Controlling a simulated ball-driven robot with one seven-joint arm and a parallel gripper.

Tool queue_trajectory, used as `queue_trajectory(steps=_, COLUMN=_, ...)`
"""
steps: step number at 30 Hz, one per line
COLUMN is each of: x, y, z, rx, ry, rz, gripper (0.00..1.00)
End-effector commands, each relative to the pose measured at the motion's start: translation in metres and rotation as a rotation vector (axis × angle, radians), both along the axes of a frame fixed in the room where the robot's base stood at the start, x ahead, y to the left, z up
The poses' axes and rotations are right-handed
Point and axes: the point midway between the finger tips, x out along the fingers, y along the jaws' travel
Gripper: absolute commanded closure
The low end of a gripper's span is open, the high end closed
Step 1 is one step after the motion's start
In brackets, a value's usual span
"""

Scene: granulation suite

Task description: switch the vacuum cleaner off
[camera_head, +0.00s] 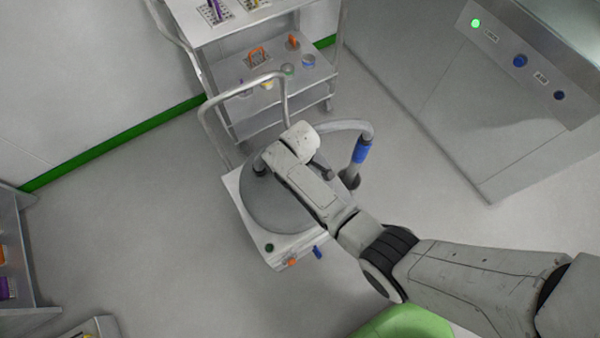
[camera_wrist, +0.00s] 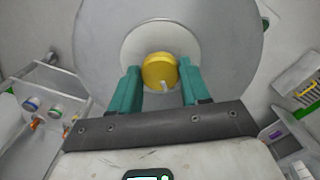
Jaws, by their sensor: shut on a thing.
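The vacuum cleaner (camera_head: 257,205) has a round grey lid on a pale boxy body, a bent tube handle and a grey hose with a blue cuff. My arm reaches over its lid in the head view, hiding part of the lid and the fingertips. In the wrist view, the grey lid (camera_wrist: 100,50) has a pale round plate with a yellow round knob (camera_wrist: 159,70) at its centre. The knob has a small white mark at its lower edge. My gripper (camera_wrist: 161,84), with teal fingers, is shut on the knob, one finger on each side.
A metal trolley (camera_head: 228,75) with small items on its shelves stands behind the vacuum cleaner. A steel cabinet (camera_head: 440,110) with a lit green light and blue buttons is at the right. A shelf unit (camera_head: 22,262) is at the left edge. Open floor lies left of the cleaner.

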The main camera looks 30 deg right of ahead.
Motion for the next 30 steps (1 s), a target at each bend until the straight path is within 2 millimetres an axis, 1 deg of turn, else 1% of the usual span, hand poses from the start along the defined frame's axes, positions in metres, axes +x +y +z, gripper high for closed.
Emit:
queue_trajectory(steps=14, x=0.0014, y=0.0001, z=0.0007, rx=0.000, ry=-0.004, rz=0.013, gripper=0.84)
queue_trajectory(steps=15, x=0.0014, y=0.0001, z=0.0007, rx=0.000, ry=-0.004, rz=0.013, gripper=0.50)
queue_trajectory(steps=22, x=0.0007, y=0.0002, z=0.0004, rx=0.000, ry=-0.002, rz=0.012, gripper=0.28)
queue_trajectory(steps=30, x=0.0005, y=0.0002, z=0.0017, rx=0.001, ry=-0.001, rz=0.011, gripper=0.28)
